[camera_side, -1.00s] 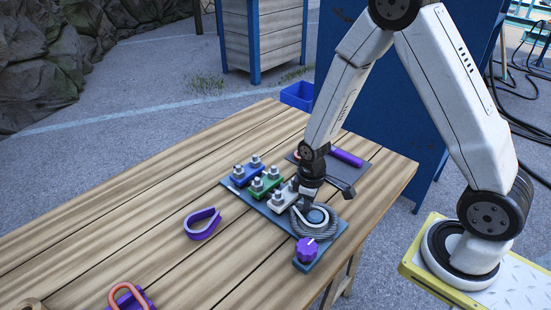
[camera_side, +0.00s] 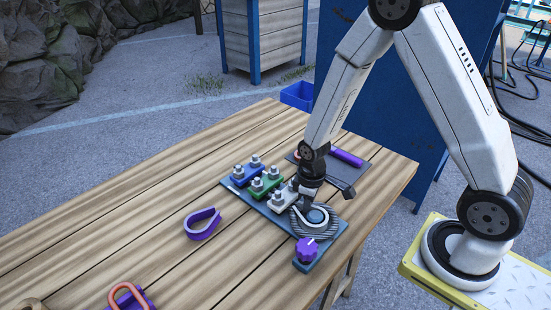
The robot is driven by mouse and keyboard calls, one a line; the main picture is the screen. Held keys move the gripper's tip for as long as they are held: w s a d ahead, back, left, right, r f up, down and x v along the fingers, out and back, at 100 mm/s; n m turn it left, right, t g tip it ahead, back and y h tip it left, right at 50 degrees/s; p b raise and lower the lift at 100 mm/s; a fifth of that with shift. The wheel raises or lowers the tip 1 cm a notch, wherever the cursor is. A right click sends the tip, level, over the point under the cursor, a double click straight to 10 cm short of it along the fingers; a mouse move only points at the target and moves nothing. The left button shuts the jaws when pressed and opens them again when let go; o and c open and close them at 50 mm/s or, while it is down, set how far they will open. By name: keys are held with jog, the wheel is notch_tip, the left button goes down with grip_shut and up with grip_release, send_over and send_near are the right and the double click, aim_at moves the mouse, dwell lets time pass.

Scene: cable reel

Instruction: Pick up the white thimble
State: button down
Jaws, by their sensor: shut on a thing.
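The white thimble (camera_side: 298,219) shows as a pale curved band on the grey coiled cable (camera_side: 322,235), at the near right end of the dark plate. My gripper (camera_side: 309,200) points down at the thimble's back edge, and its fingers are shut on it. The fingertips are small and partly hidden by the wrist. I cannot tell whether the thimble is clear of the coil.
Blue (camera_side: 246,174), green (camera_side: 265,186) and white (camera_side: 283,198) bolted clamps stand left of the coil. A purple knob (camera_side: 306,249) is in front. A purple thimble (camera_side: 201,223) lies left on open table. A purple-handled tool (camera_side: 347,157) lies behind.

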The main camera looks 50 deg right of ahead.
jog(key=shift+r, duration=0.15)
notch_tip(320, 180, up, 10)
dwell(0.7)
dwell(0.5)
